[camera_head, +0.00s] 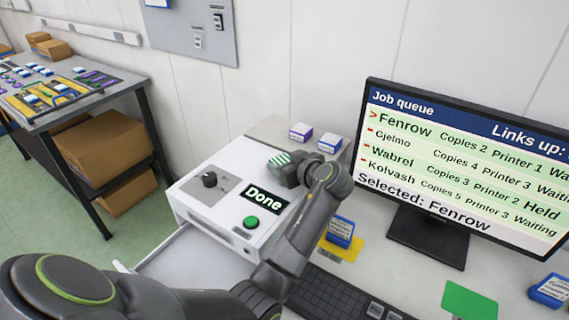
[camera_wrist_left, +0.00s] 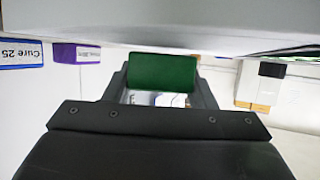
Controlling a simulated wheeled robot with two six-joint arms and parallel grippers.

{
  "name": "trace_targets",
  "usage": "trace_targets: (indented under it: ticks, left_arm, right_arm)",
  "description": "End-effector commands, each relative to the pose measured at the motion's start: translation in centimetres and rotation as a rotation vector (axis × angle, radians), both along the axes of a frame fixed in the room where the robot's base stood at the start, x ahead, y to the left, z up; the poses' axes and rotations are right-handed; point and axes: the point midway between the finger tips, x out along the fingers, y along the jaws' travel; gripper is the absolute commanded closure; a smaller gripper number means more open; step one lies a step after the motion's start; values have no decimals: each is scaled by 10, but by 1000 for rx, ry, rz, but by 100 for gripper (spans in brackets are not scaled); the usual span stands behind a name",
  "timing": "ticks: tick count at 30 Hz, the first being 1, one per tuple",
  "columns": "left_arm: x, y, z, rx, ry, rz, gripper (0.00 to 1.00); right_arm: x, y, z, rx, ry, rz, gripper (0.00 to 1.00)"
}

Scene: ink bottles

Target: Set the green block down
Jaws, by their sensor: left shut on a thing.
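My left gripper (camera_head: 281,172) is over the back right part of the white machine (camera_head: 222,243). It is shut on the green block (camera_wrist_left: 160,73), which sits between its fingers in the wrist view. In the head view the block (camera_head: 279,159) shows a green and white striped face at the gripper's tip. I cannot tell whether the block touches the surface below. A green pad (camera_head: 470,300) lies on the desk at the lower right. My right gripper is not in view.
A purple-labelled block (camera_head: 300,131) and a blue-labelled block (camera_head: 330,144) stand behind the machine. A blue block (camera_head: 341,230) stands on a yellow pad (camera_head: 341,250). The keyboard (camera_head: 340,296), monitor (camera_head: 430,237) and another blue block (camera_head: 549,290) are to the right. The machine display reads "Done".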

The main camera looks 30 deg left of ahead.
Motion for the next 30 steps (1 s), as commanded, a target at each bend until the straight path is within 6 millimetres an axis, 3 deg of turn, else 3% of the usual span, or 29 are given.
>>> trace_targets:
  ticks: [11,12,17,30]
  left_arm:
    - [0,0,-9,1,-3,0,78]
    - [0,0,-9,0,-2,0,48]
    - [0,0,-8,0,-2,-1,28]
    - [0,0,-3,0,-2,-1,28]
  right_arm:
    - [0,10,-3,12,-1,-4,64]
    - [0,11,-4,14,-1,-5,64]
    - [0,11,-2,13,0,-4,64]
    - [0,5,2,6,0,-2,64]
